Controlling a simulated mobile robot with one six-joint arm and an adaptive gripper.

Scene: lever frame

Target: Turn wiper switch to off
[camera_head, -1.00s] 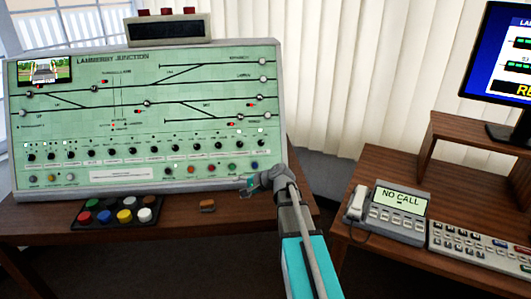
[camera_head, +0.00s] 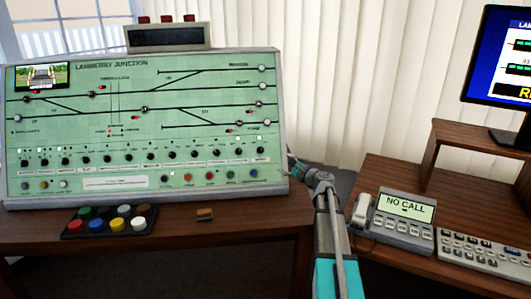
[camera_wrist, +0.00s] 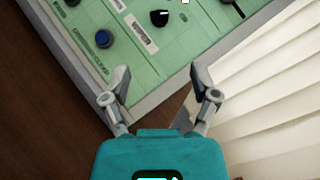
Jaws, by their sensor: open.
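The green control panel (camera_head: 150,75) stands on the wooden desk, with a row of black rotary knobs (camera_head: 150,156) along its lower part. In the wrist view, one black knob (camera_wrist: 159,18) with a white mark is near the top, above a pale label. My gripper (camera_head: 293,162) is beside the panel's lower right edge. In the wrist view my gripper (camera_wrist: 158,74) is open and empty, its fingers apart over the panel's edge, the knob lying beyond the fingertips.
A blue button (camera_wrist: 103,39) is left of that knob in the wrist view. A tray of coloured buttons (camera_head: 110,221) and a small brown block (camera_head: 204,214) lie in front of the panel. A phone (camera_head: 395,215) and keyboard (camera_head: 485,253) are right. White blinds (camera_wrist: 265,80) hang behind.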

